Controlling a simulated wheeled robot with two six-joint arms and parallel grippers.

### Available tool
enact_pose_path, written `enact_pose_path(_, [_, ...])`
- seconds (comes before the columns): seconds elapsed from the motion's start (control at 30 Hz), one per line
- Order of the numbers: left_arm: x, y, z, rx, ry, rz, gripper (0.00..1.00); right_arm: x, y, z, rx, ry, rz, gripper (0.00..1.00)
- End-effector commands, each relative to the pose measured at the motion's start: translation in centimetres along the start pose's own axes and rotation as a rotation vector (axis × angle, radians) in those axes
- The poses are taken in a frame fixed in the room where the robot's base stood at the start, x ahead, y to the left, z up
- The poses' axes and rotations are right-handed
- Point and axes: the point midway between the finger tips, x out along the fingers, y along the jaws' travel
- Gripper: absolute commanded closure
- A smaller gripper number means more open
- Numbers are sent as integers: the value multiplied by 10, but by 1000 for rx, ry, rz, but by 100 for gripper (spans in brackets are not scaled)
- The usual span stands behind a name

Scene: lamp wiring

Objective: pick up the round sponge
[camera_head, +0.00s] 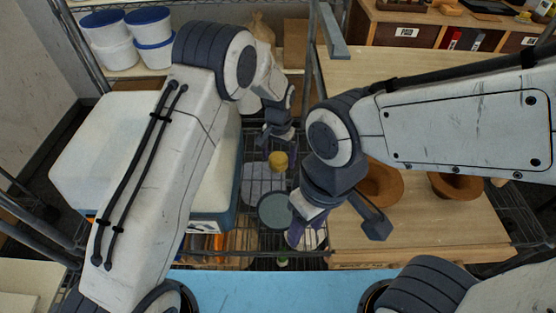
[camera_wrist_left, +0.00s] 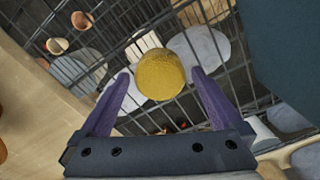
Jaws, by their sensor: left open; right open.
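The round sponge is yellow and shows in the head view (camera_head: 278,160) near the middle, over the wire rack. In the left wrist view it (camera_wrist_left: 160,75) is a round yellow shape between the ends of the two purple fingers. My left gripper (camera_head: 278,147) is open above the sponge, with a finger on either side of it in the wrist view. I cannot tell whether the fingers touch it. My right gripper (camera_head: 335,232) is open and empty, lower and to the right, near the wooden table's left edge.
The wire rack (camera_head: 250,240) holds pale round and flat items below the sponge. A white box (camera_head: 105,150) stands left. The wooden table (camera_head: 430,225) on the right carries brown bowls (camera_head: 382,185). White buckets with blue rims (camera_head: 150,38) stand at the back left.

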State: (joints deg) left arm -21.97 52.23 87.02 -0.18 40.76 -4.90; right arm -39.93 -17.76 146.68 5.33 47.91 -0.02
Motion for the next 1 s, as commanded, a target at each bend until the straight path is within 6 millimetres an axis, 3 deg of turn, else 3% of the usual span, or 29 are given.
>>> enact_pose_path(0.1, [0, 0, 0, 0, 1, 0, 0, 0, 0, 0, 0, 0, 0, 50])
enact_pose_path(0.13, [0, 0, 0, 0, 1, 0, 8, 0, 0, 0, 0, 0, 0, 50])
enact_pose_path(0.3, [0, 0, 0, 0, 1, 0, 73, 0, 0, 0, 0, 0, 0, 50])
enact_pose_path(0.33, [0, 0, 0, 0, 1, 0, 77, 0, 0, 0, 0, 0, 0, 50])
enact_pose_path(0.67, [-10, 0, -1, 0, 4, 0, 78, 4, 0, 0, 0, 0, 0, 50])
enact_pose_path(1.0, [-75, 0, -1, 0, 5, 0, 78, 18, 1, 1, 0, 0, 0, 50])
